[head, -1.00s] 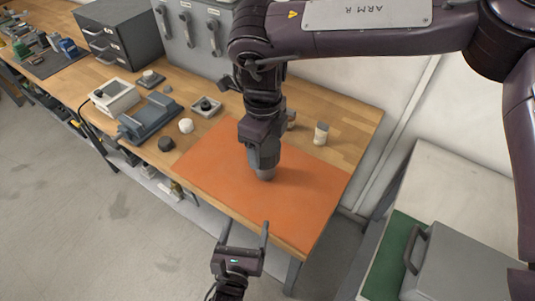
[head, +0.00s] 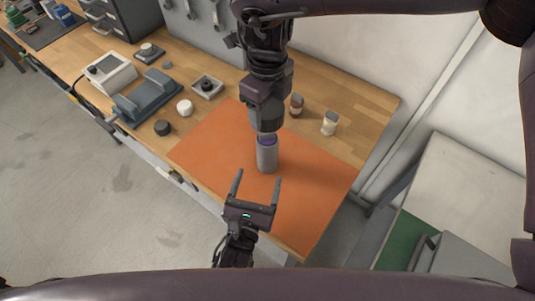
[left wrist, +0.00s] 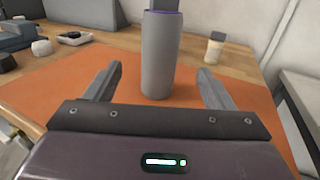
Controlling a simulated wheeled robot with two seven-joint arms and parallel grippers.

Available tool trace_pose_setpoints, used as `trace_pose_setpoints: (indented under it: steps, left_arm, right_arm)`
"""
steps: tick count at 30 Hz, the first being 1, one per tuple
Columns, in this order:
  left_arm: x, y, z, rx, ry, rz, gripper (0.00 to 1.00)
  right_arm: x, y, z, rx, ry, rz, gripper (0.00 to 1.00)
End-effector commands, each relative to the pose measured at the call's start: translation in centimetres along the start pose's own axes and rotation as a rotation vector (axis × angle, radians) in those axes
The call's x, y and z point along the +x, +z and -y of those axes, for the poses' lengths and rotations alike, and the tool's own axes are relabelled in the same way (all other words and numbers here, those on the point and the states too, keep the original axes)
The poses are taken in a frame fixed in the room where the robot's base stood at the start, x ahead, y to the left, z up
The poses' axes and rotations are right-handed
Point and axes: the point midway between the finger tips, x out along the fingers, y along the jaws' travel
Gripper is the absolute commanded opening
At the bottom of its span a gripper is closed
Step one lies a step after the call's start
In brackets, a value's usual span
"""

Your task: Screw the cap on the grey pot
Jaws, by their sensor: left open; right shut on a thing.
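The grey pot (head: 266,158) is a tall, plain cylinder with a purple band at its top. It is upright over the orange mat (head: 215,150), and it also shows in the left wrist view (left wrist: 160,60). My right gripper (head: 266,128) comes down from above and is shut on the pot's top end; its fingertips partly hide the rim. My left gripper (head: 257,185) is open and empty, in front of the pot, with its fingers pointing towards it. A black round cap (head: 162,127) and a white round cap (head: 185,107) lie on the wood left of the mat.
A blue-grey vice-like fixture (head: 147,95), a white box device (head: 110,72) and a small square tray (head: 207,87) stand at the left. Two small jars, one brown (head: 297,105) and one pale (head: 330,123), stand behind the mat. The mat's right side is clear.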

Motion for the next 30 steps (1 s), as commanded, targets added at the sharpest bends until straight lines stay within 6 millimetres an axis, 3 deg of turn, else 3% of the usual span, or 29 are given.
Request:
trace_pose_setpoints:
  steps: [9, 15, 21, 30]
  left_arm:
    - [6.1, 0.1, 0.1, -0.001, 0.000, 0.002, 0.76]
    - [9.0, 0.0, 0.0, 0.000, 0.000, 0.000, 0.76]
    - [10.3, -0.1, 0.0, 0.000, -0.001, -0.002, 0.76]
    - [10.4, -0.1, 0.0, -0.001, -0.001, -0.003, 0.76]
  right_arm:
    - [0.0, 0.0, 0.0, 0.000, 0.000, 0.000, 0.42]
    - [0.0, 0.0, 0.0, 0.000, 0.000, 0.000, 0.42]
    - [0.0, 0.0, 0.0, 0.000, 0.000, 0.000, 0.42]
    - [0.0, 0.0, 0.0, 0.000, 0.000, 0.000, 0.42]
